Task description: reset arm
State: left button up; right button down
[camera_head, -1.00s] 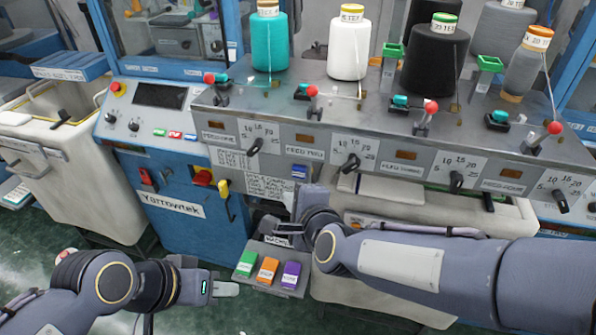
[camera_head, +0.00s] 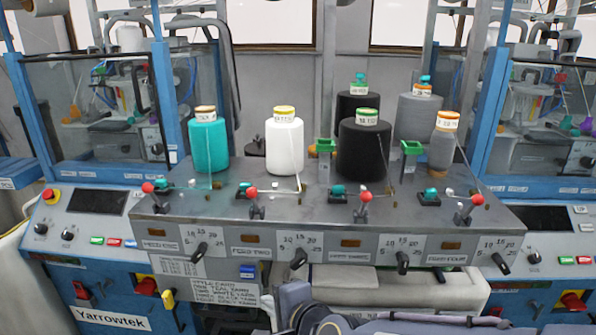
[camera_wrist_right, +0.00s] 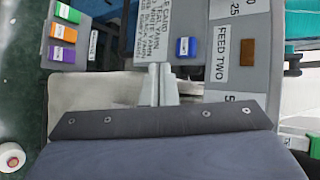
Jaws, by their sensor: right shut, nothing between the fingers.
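My right arm (camera_head: 345,322) shows at the bottom edge of the head view, below the front of the feed panel, and the frame edge cuts it off. In the right wrist view my right gripper (camera_wrist_right: 156,84) has its two pale fingers together, with nothing between them. They point at the lower edge of the grey printed card panel (camera_wrist_right: 160,38), left of the FEED TWO label (camera_wrist_right: 221,55). I cannot tell whether they touch it. My left arm and gripper are in neither current view.
The grey feed bench (camera_head: 330,212) carries teal (camera_head: 208,148), white (camera_head: 284,148), black (camera_head: 363,150) and grey yarn cones, with red-knobbed levers and black dials. Blue-framed machines stand on both sides.

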jog(key=s+d+r+n+g, duration=0.1)
jog(key=s+d+n, duration=0.2)
jog(key=d, duration=0.9)
jog(key=s+d+f+n+g+h, duration=0.2)
jog(key=s+d+f+n+h, duration=0.2)
jog(key=s+d, duration=1.1)
jog(key=s+f+n, duration=0.1)
jog(key=n, duration=0.2)
jog(key=shift+d+g, duration=0.15)
jog(key=shift+g, duration=0.25)
